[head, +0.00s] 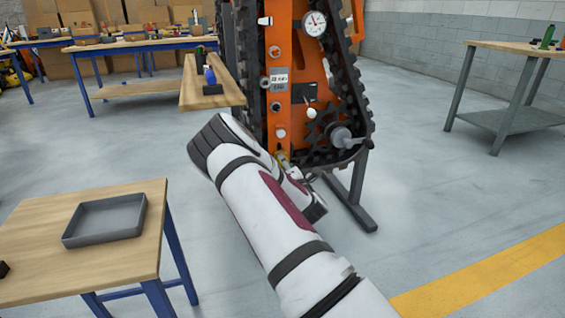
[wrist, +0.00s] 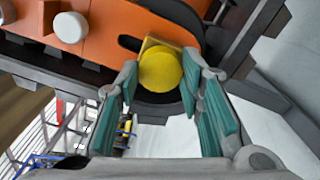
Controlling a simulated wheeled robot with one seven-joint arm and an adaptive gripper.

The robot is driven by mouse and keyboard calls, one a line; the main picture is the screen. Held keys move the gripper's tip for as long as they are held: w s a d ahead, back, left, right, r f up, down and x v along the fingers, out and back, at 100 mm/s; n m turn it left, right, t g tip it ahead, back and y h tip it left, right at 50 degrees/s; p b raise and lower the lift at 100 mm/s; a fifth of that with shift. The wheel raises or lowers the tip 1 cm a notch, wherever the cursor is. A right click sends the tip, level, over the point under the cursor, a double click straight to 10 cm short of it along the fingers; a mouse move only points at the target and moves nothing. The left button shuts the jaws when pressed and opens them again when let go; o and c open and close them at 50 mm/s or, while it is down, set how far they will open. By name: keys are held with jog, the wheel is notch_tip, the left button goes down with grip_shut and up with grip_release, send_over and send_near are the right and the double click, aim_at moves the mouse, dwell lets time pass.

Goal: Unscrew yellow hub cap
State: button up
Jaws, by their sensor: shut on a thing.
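The yellow hub cap (wrist: 160,70) is round and sits against the orange carrier plate (wrist: 100,38), next to a dark slot. A yellow square-edged piece shows just behind it. My gripper (wrist: 161,78) has its teal-padded fingers on either side of the cap, shut on it. In the head view, a small yellow patch (head: 283,157) shows at the low end of the orange carrier (head: 281,100), mostly hidden by my wrist. I cannot tell whether the cap has turned.
A grey tray (head: 105,222) stands on a wooden table (head: 60,270) at the left. A wooden shelf (head: 205,95) juts out left of the carrier.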

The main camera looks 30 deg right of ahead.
jog(key=n, duration=0.6)
jog(key=shift+w+a+n, duration=0.1)
jog(key=shift+n, duration=0.3)
jog(key=o, duration=1.1)
